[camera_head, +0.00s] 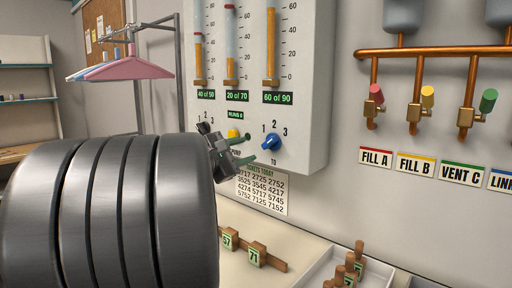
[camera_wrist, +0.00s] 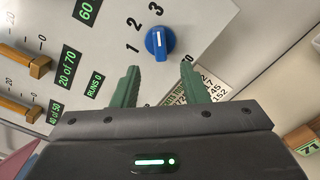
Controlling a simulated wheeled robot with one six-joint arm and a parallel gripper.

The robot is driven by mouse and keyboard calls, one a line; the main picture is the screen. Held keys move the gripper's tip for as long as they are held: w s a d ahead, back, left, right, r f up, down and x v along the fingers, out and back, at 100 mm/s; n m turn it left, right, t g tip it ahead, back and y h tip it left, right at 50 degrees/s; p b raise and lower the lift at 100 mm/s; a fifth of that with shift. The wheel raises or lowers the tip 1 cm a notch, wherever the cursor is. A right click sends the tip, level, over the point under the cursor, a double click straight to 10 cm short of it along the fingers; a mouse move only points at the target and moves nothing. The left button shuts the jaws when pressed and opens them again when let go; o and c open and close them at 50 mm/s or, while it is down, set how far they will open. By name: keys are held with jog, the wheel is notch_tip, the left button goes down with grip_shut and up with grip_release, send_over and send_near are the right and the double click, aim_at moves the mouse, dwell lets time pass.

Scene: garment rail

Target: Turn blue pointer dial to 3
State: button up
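The blue pointer dial (camera_head: 270,142) is on the pale wall panel, below the printed numbers 1, 2 and 3. It also shows in the wrist view (camera_wrist: 160,43), with a white mark on its face. I cannot tell for sure which number the mark points to. My gripper (camera_head: 248,148) is open, its two green fingers spread and empty. In the wrist view the fingertips (camera_wrist: 160,66) lie to either side, just short of the dial, and appear apart from it.
A yellow dial (camera_head: 233,133) is left of the blue one, partly hidden by my gripper. A ticket list (camera_head: 262,190) hangs below. Copper pipes with coloured valves (camera_head: 428,97) are at right. Numbered wooden blocks (camera_head: 255,253) stand on the counter. Coat hangers (camera_head: 130,68) hang at left.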

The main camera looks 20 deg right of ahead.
aim_at(267, 143)
jog(key=v, duration=0.4)
jog(key=shift+s+a, duration=0.15)
jog(key=shift+a, duration=0.15)
jog(key=x, duration=1.3)
jog(key=shift+d, duration=0.4)
jog(key=shift+a, duration=0.1)
